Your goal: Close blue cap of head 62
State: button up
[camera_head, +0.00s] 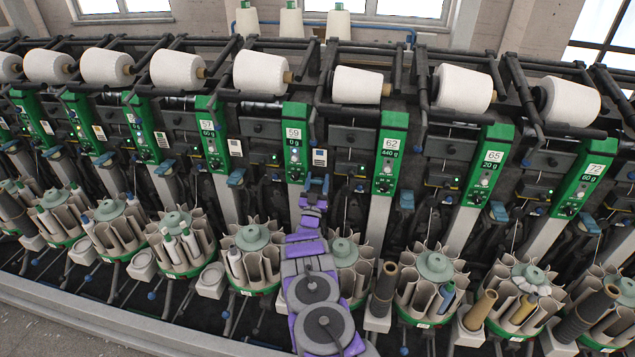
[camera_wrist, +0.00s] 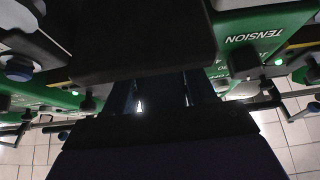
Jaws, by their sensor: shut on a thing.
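The head 62 panel (camera_head: 390,150) is green and reads 62 and 440 g. The arm reaches up from the bottom middle in the head view. My gripper (camera_head: 317,184) is between the 59 and 62 panels, shut on what looks like a blue cap, mostly hidden by the fingers. In the dark wrist view, my gripper (camera_wrist: 163,92) has its fingers under a dark block, and the held part cannot be made out. Another blue cap (camera_head: 405,200) sits just right of the lower part of the 62 panel.
Green panels 59 (camera_head: 293,140) and 65 (camera_head: 490,160) flank head 62. A yarn cone (camera_head: 358,85) hangs above. Bobbin magazines (camera_head: 425,285) stand close below on both sides of my arm. A green TENSION panel (camera_wrist: 265,45) is close at right in the wrist view.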

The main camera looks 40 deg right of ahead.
jog(key=o, duration=1.1)
jog(key=shift+w+f, duration=0.15)
jog(key=shift+f, duration=0.05)
jog(key=shift+o, duration=0.2)
jog(key=shift+d+r, duration=0.1)
jog(key=shift+a+f, duration=0.2)
jog(key=shift+f, duration=0.05)
jog(key=s+a+p, duration=0.8)
jog(key=a, duration=0.1)
jog(key=shift+s+a+p, duration=0.2)
jog(key=shift+a+p, duration=0.05)
jog(key=shift+p, duration=0.1)
jog(key=shift+f, duration=0.15)
